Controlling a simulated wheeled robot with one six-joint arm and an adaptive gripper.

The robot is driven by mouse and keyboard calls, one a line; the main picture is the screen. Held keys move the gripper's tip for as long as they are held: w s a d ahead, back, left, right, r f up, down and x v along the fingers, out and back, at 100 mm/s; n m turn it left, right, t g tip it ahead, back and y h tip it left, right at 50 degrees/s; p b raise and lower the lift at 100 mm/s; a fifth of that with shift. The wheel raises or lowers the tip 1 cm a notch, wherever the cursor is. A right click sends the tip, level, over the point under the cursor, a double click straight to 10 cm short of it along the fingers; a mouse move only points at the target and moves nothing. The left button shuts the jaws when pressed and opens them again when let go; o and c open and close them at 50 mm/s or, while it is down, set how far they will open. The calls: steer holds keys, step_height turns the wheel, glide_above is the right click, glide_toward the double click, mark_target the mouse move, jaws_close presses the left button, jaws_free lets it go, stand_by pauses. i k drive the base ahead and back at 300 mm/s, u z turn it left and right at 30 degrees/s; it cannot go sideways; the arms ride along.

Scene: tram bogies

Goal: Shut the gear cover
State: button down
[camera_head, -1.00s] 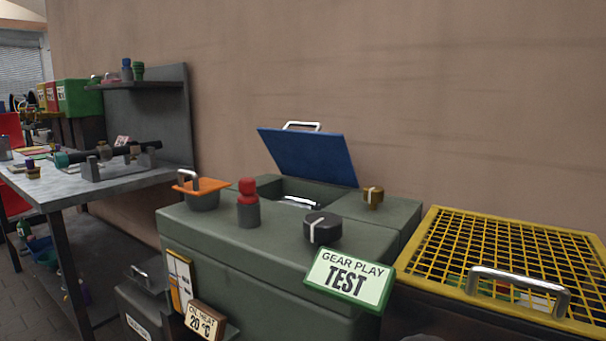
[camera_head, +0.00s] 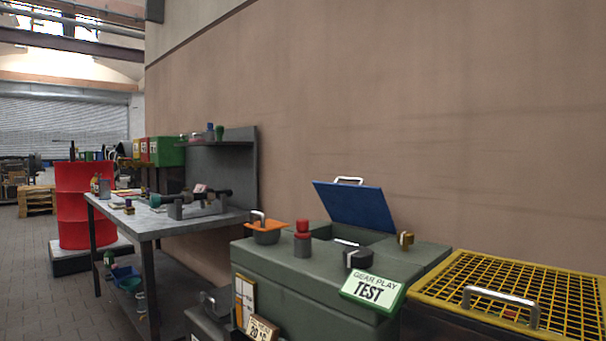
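The gear cover (camera_head: 356,205) is a blue lid with a metal handle (camera_head: 348,181) on its upper edge. It stands open, tilted up and back over an opening in the top of the green-grey gear play test cabinet (camera_head: 300,275). Part of the opening shows below the lid, with something metallic inside. A green-framed sign (camera_head: 371,290) reading "GEAR PLAY TEST" is on the cabinet's front edge. My gripper is not in view.
A yellow mesh-topped box (camera_head: 520,295) stands right. A workbench (camera_head: 160,221) and red barrel (camera_head: 84,205) are left. Floor (camera_head: 30,270) is clear far left.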

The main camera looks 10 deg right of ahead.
mark_target(356, 202)
steer(key=u, duration=1.45)
steer(key=i, duration=2.15)
steer(key=z, duration=2.4)
